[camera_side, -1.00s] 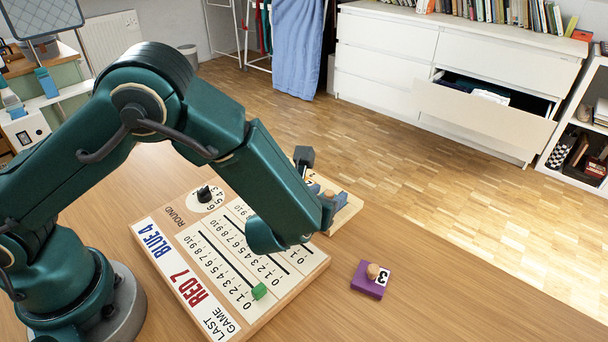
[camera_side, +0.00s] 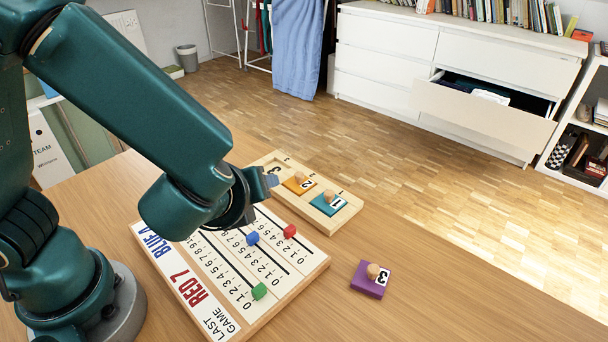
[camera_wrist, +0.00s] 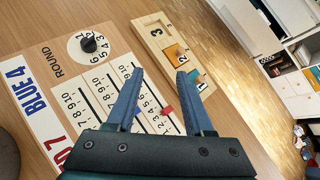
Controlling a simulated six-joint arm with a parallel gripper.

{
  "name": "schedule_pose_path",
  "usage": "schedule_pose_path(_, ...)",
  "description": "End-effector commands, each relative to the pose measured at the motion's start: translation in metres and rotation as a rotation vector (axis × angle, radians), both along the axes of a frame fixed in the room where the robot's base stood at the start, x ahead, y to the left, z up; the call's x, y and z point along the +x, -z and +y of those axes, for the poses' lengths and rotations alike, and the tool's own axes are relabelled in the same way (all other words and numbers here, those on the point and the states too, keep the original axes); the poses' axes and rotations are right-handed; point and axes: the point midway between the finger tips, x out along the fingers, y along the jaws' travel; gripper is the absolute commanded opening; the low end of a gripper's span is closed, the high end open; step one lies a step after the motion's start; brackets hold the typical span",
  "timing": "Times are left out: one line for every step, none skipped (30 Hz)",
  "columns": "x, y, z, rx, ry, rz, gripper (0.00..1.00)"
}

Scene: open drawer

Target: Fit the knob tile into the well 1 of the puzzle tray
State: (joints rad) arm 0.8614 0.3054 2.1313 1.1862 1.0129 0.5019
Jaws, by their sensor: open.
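The puzzle tray (camera_side: 333,223) is a pale wooden board beyond the scoreboard; it also shows in the wrist view (camera_wrist: 147,21). A teal knob tile marked 1 (camera_side: 324,207) lies in its right-end well, apparently flat; it also shows in the wrist view (camera_wrist: 197,78). An orange knob tile marked 2 (camera_side: 293,187) lies in the middle well. The left-end well, marked 3, is empty. A purple knob tile marked 3 (camera_side: 365,286) lies on the table. My gripper (camera_wrist: 158,76) is open and empty, above the scoreboard; in the side view its fingers (camera_side: 271,179) show partly, left of the tray.
The wooden scoreboard (camera_side: 313,266) lies in front of the tray, with green (camera_side: 259,291), blue (camera_side: 252,238) and red (camera_side: 290,231) pegs and a black dial (camera_wrist: 89,43). Bare table surrounds the purple tile. An open dresser drawer (camera_side: 483,117) is far back.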

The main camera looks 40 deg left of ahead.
Motion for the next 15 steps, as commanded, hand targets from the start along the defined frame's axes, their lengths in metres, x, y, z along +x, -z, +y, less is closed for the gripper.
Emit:
schedule_pose_path(-0.009,-0.007,0.020,-0.112,-0.155,-0.015,0.52)
schedule_pose_path(-0.017,-0.009,0.029,-0.180,-0.245,-0.022,0.52)
schedule_pose_path(-0.027,-0.011,0.039,-0.269,-0.365,-0.032,0.52)
schedule_pose_path(-0.035,-0.013,0.045,-0.336,-0.452,-0.044,0.52)
schedule_pose_path(-0.043,-0.015,0.051,-0.402,-0.540,-0.054,0.52)
schedule_pose_path(-0.052,-0.017,0.055,-0.494,-0.654,-0.072,0.52)
schedule_pose_path(-0.060,-0.018,0.058,-0.563,-0.737,-0.087,0.52)
schedule_pose_path(-0.067,-0.020,0.060,-0.633,-0.821,-0.104,0.52)
schedule_pose_path(-0.075,-0.022,0.061,-0.727,-0.929,-0.127,0.52)
schedule_pose_path(-0.081,-0.024,0.060,-0.796,-1.010,-0.145,0.52)
schedule_pose_path(-0.086,-0.026,0.060,-0.869,-1.087,-0.166,0.52)
schedule_pose_path(-0.092,-0.029,0.057,-0.963,-1.186,-0.194,0.52)
schedule_pose_path(-0.096,-0.032,0.055,-1.034,-1.256,-0.215,0.52)
schedule_pose_path(-0.099,-0.035,0.053,-1.102,-1.321,-0.236,0.52)
schedule_pose_path(-0.102,-0.038,0.050,-1.187,-1.400,-0.262,0.52)
